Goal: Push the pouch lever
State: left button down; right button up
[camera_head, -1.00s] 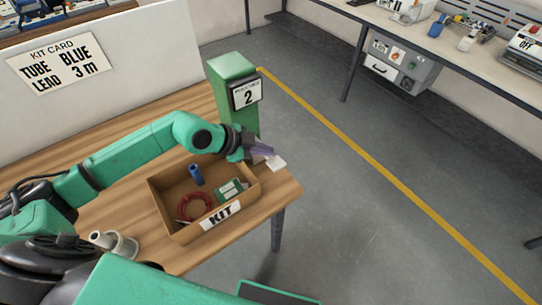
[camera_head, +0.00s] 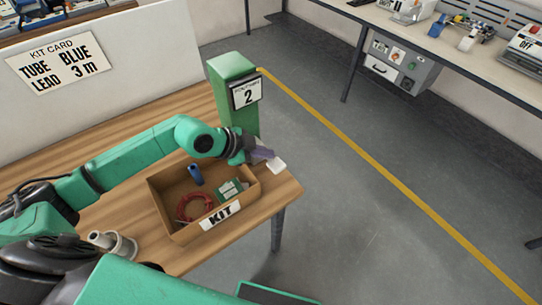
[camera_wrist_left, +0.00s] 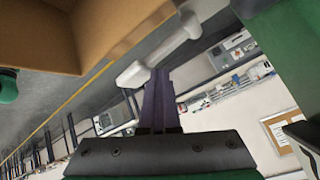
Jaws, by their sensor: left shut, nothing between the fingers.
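The pouch lever (camera_head: 278,166) is a pale white handle at the right front side of the green pouch dispenser (camera_head: 232,82), which carries a sign with a 2. In the left wrist view the lever (camera_wrist_left: 160,52) is a white bar with a rounded end, just beyond my fingertips. My left gripper (camera_head: 268,156) is shut and empty, its purple fingers against or very close to the lever. The fingers (camera_wrist_left: 157,80) overlap the lever's edge in the left wrist view; I cannot tell for sure whether they touch. My right gripper is out of view.
The cardboard KIT box (camera_head: 165,212) sits below my left arm, holding a blue tube (camera_head: 195,174), a coiled red lead (camera_head: 186,210) and a green-and-white packet (camera_head: 229,189). A grey cone-shaped part (camera_head: 113,244) stands left on the wooden table (camera_head: 150,115). Right of the table is open floor.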

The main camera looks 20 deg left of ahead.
pick_arm(q)
jog(key=shift+s+d+f+b, duration=0.1)
jog(key=shift+s+f+b, duration=0.05)
jog(key=shift+f, duration=0.45)
jog(key=shift+s+d+f+b, duration=0.1)
jog(key=shift+s+f+b, duration=0.05)
jog(key=shift+f, duration=0.45)
dwell(0.7)
jog(key=r+p, duration=0.4)
jog(key=shift+w+a+r, duration=0.2)
jog(key=shift+w, duration=0.1)
dwell(0.3)
jog(key=shift+w+r, duration=0.1)
jog(key=r+p, duration=0.3)
jog(key=a+r+p, duration=0.1)
jog(key=p, duration=0.1)
jog(key=shift+w+r, duration=0.35)
